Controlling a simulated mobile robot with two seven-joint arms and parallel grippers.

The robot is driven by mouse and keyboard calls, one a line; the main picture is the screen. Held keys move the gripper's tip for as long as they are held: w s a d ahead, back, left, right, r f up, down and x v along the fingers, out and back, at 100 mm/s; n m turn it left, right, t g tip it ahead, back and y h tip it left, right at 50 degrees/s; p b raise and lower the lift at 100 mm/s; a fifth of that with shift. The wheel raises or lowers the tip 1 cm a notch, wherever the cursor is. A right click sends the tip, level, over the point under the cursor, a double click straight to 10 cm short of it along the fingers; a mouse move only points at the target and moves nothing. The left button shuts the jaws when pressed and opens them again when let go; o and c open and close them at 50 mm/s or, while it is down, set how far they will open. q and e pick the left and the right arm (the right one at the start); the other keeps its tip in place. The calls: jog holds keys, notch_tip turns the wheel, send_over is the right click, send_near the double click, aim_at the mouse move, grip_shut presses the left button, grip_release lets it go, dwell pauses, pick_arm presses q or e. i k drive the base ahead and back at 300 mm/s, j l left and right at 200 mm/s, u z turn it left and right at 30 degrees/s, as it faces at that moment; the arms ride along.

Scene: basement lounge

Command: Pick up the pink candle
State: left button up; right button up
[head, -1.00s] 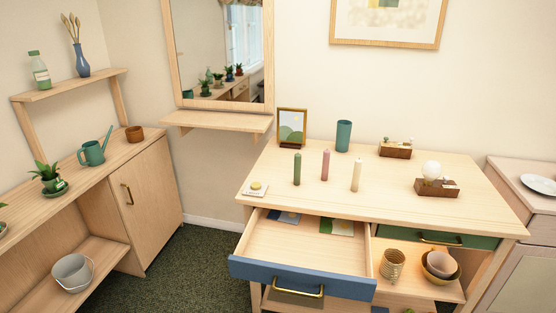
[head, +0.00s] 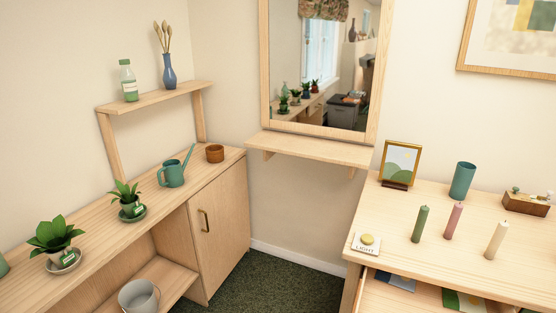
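The pink candle (head: 453,221) stands upright on the light wood desk (head: 395,205) at the right of the head view. A green candle (head: 420,224) stands to its left and a cream candle (head: 495,240) to its right, both apart from it. Neither of my grippers is in the head view.
A gold picture frame (head: 400,163), a teal cup (head: 463,181) and a wooden box (head: 526,204) stand behind the candles. A light switch block (head: 366,243) lies at the desk's left edge. An open drawer (head: 408,297) juts out below. Dark carpet (head: 285,287) is clear between desk and cabinet (head: 222,225).

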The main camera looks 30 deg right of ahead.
aim_at(458, 207)
jog(key=i+z, duration=0.45)
jog(key=i+j+z, duration=0.3)
jog(key=i+z, duration=0.15)
jog(key=i, duration=0.15)
jog(key=i+z, duration=0.35)
jog(key=i+j+z, duration=0.2)
jog(key=z, duration=0.15)
jog(key=i+j+z, duration=0.2)
jog(key=z, duration=0.15)
jog(key=i+j+z, duration=0.6)
jog(key=j, duration=0.15)
jog(key=k, duration=0.1)
